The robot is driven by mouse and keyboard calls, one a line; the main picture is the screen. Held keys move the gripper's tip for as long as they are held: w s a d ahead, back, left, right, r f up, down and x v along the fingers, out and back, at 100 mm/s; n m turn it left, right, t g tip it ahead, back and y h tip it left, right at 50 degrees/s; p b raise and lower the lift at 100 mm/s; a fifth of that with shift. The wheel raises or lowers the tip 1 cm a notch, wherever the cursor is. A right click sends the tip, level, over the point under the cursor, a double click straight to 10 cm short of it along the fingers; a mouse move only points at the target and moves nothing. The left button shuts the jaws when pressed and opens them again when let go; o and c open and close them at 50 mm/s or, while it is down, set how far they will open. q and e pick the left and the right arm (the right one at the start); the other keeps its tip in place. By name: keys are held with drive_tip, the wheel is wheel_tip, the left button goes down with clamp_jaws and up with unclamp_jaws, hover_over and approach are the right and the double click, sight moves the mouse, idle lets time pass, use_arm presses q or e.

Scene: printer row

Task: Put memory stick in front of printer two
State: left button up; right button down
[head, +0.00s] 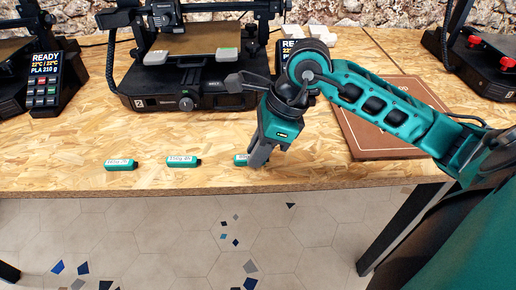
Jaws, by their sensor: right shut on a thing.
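Three small green memory sticks with white labels lie in a row along the front of the wooden table: a left one (120,165), a middle one (183,161) and a right one (240,159). The label print is too small to read surely. My right gripper (257,160) points down at the right stick and is shut on its right end, which the fingers hide. That stick is at or just above the table top. My left gripper is out of view.
A screen reading READY (45,66) stands at the left, beside another printer. Part of a printer with red knobs (485,60) is at the right. A brown board (385,125) lies under my right arm. The table (60,150) is clear between the sticks and the printer.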

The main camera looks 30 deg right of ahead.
drive_tip(key=c, duration=1.5)
unclamp_jaws()
drive_tip(key=shift+f, duration=0.2)
drive_tip(key=o, duration=0.5)
drive_tip(key=shift+c, duration=0.2)
drive_tip(key=shift+r, duration=0.1)
drive_tip(key=shift+r, duration=0.2)
drive_tip(key=p+v, duration=0.2)
drive_tip(key=v, duration=1)
drive_tip(key=shift+p, duration=0.3)
drive_tip(key=shift+a, duration=0.1)
